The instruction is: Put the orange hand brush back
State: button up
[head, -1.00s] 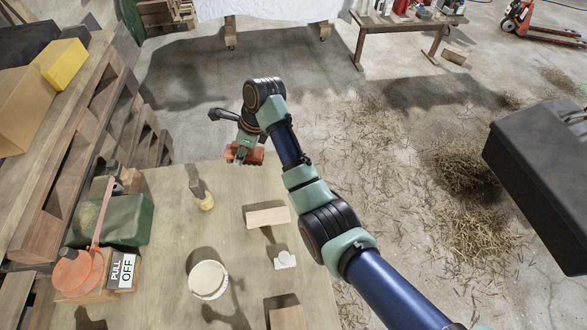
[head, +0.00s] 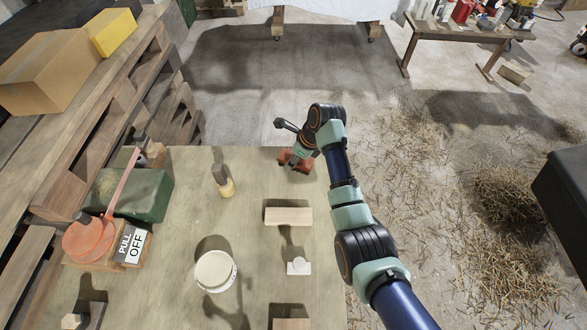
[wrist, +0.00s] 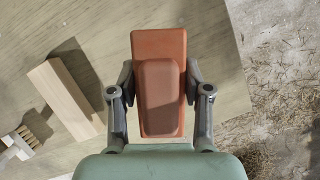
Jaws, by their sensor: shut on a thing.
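The orange hand brush (head: 295,161) is in my gripper (head: 298,157), at the far right corner of the plywood table (head: 255,300) in the head view. In the wrist view, the brush (wrist: 159,85) shows its flat orange back and raised grip, with the two fingers of my gripper (wrist: 159,88) closed on its sides. Its bristles are hidden. The table (wrist: 150,22) lies beneath it in the wrist view. I cannot tell the brush's exact height above the table.
A wooden block (head: 288,216) and small white item (head: 298,266) lie nearest the gripper. A wooden-handled tool (head: 223,181) and white round tub (head: 215,270) stand farther left. A green box (head: 140,194) and "PULL OFF" sign (head: 131,244) line the left. Straw litters the floor at right.

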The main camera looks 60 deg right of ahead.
aim_at(293, 173)
notch_tip(293, 173, down, 5)
jog(key=shift+b, duration=0.45)
jog(key=o, duration=1.1)
jog(key=shift+f, duration=0.1)
jog(key=p+v, duration=0.2)
jog(key=v, duration=1)
jog(key=shift+p, duration=0.3)
